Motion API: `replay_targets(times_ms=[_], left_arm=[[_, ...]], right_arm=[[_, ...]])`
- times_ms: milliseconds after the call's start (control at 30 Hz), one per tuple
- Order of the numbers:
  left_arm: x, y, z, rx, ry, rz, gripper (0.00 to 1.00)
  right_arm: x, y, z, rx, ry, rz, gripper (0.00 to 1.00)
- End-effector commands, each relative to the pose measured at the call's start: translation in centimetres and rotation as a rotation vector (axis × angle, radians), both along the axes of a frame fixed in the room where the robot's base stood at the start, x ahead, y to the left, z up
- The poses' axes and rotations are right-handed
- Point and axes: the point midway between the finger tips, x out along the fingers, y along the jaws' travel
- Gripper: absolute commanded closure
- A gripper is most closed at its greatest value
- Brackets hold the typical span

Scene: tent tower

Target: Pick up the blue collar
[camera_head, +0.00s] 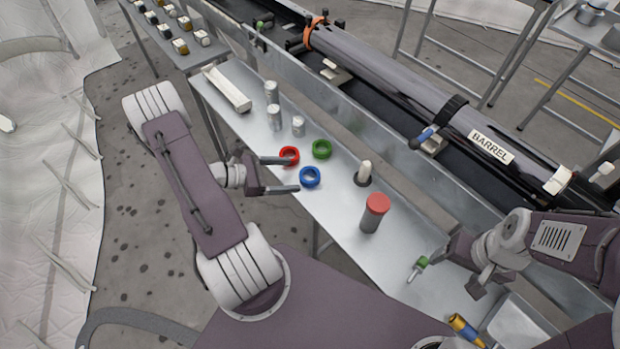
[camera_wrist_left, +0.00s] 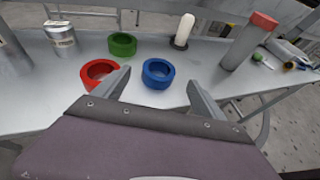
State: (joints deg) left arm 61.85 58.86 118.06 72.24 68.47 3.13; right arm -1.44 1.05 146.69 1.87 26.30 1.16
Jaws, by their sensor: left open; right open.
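The blue collar (camera_head: 310,177) is a thick ring lying flat on the metal table. It also shows in the left wrist view (camera_wrist_left: 158,74), ahead of the jaws and between the lines of the two fingers. My left gripper (camera_head: 290,174) is open and empty, just left of the blue collar. A red collar (camera_head: 289,156) lies close beside the far finger, and it shows in the left wrist view (camera_wrist_left: 100,75) partly behind the left finger. A green collar (camera_head: 321,149) lies farther back. My right gripper (camera_head: 461,270) is open, near a small green-topped item at the right.
A grey cylinder with a red cap (camera_head: 374,213) and a white peg on a dark base (camera_head: 364,173) stand right of the collars. Several metal cans (camera_head: 274,117) stand behind to the left. The long barrel (camera_head: 390,75) lies beyond the table (camera_head: 330,208).

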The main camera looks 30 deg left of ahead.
Motion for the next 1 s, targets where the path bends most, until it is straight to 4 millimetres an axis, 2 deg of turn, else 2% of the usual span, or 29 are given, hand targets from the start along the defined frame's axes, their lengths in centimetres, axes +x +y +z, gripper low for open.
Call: replay_targets(times_ms=[100, 333, 567, 833, 867, 1000], left_arm=[[1.2, -1.4, -0.8, -0.002, 0.002, -0.005, 0.19], [2.1, -2.2, -1.4, -0.001, 0.001, -0.005, 0.19], [4.7, -4.6, -3.1, -0.001, 0.002, -0.007, 0.19], [5.1, -4.9, -3.2, 0.0, 0.002, -0.003, 0.19], [5.1, -4.9, -3.2, 0.001, 0.001, -0.003, 0.25], [5.1, -4.9, -3.2, 0.001, 0.001, -0.003, 0.64]], right_arm=[[0.0, 0.0, -0.3, 0.0, 0.0, 0.0, 0.23], [0.0, 0.0, -0.4, 0.0, 0.0, 0.0, 0.23], [0.0, 0.0, -0.9, 0.0, 0.0, 0.0, 0.23], [0.0, 0.0, -0.9, 0.0, 0.0, 0.0, 0.23], [0.0, 0.0, -0.9, 0.0, 0.0, 0.0, 0.23], [0.0, 0.0, -0.9, 0.0, 0.0, 0.0, 0.23]])
